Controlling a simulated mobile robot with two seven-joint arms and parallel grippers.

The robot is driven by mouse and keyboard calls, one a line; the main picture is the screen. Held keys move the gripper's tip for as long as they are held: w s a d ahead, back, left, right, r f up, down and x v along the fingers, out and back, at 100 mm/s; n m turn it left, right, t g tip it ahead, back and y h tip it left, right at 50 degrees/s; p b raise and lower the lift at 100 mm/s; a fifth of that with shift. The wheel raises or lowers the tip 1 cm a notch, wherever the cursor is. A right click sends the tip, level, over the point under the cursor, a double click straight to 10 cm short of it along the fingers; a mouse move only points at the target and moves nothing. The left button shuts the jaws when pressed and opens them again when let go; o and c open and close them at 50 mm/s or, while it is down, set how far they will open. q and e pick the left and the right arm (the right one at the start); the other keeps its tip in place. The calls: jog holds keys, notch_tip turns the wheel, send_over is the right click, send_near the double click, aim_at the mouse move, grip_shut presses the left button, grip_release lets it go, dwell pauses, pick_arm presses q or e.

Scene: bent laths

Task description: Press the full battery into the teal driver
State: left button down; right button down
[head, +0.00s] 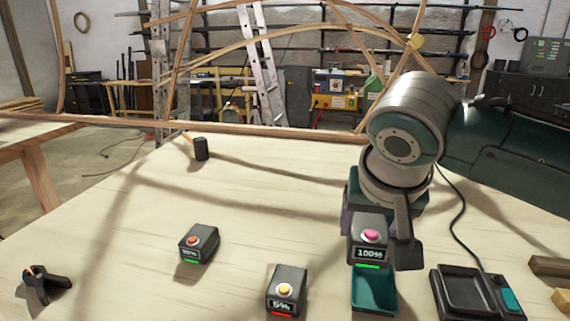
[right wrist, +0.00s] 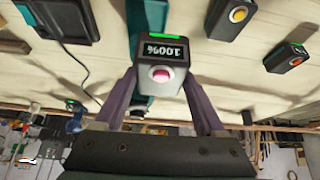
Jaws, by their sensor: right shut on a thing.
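The full battery (head: 368,250), a dark block with a pink button, a "100%" display and a green light, is held upright in my right gripper (head: 376,232). In the right wrist view, the purple fingers of this gripper (right wrist: 161,95) stand on both sides of the battery (right wrist: 155,70). The teal driver (head: 374,292) shows directly below and in front of the battery; it also shows in the right wrist view (right wrist: 148,14). The battery and gripper hide part of it, and I cannot tell whether battery and driver touch. My left gripper is not in view.
A yellow-button battery (head: 286,288) reads 5%; a red-button battery (head: 198,243) stands left of it. A black charger (head: 464,294) with a cable is at right, near wood blocks (head: 550,267). A mallet (head: 201,149) and a black-orange clamp (head: 42,286) lie left. Bent laths (head: 260,128) cross behind.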

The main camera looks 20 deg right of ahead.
jog(key=shift+m, duration=0.3)
jog(key=d+f, duration=0.2)
jog(key=f, duration=0.1)
jog(key=s+f, duration=0.1)
jog(key=f, duration=0.1)
jog(key=shift+d, duration=0.4)
jog(key=shift+d+f+b, duration=0.1)
jog(key=shift+f+b, duration=0.2)
jog(key=shift+f, duration=0.05)
jog(key=b+x, duration=0.5)
jog(key=b, duration=0.2)
jog(key=shift+w+d+r, duration=0.15)
jog(key=shift+f, duration=0.25)
jog(key=shift+p, duration=0.5)
jog(key=shift+f, duration=0.25)
